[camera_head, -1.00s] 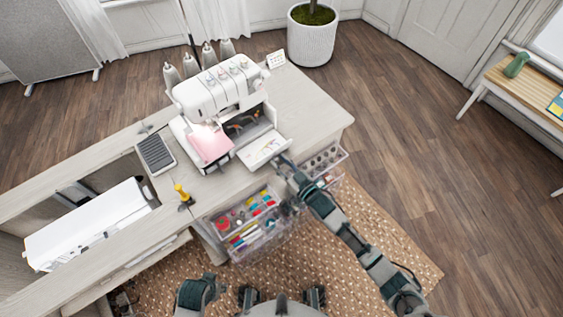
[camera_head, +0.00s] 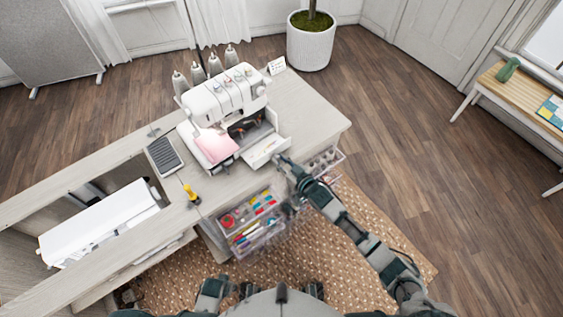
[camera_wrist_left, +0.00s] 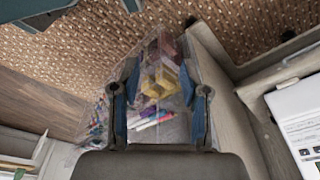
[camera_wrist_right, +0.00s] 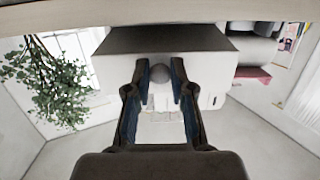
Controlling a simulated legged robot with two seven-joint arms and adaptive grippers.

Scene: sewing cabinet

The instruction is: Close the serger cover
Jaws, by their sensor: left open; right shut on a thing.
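The white serger (camera_head: 224,102) stands on the cabinet top, and its front cover (camera_head: 264,151) is folded down and open, leaving the dark inside showing. My right gripper (camera_head: 283,161) is at the cover's right front corner, shut on its edge. The right wrist view shows the right gripper's fingers (camera_wrist_right: 158,72) against a white part with a round grey piece between them; the exact contact is hard to see. My left gripper (camera_wrist_left: 160,90) is open and empty above the clear drawer; only part of the left arm shows at the bottom of the head view.
Clear drawers (camera_head: 250,219) with colourful supplies stand open below the cabinet top (camera_head: 308,112). A yellow-handled tool (camera_head: 190,193), a grey pedal (camera_head: 162,156) and a white sewing machine (camera_head: 100,222) lie to the left. Thread cones (camera_head: 214,65) rise behind the serger.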

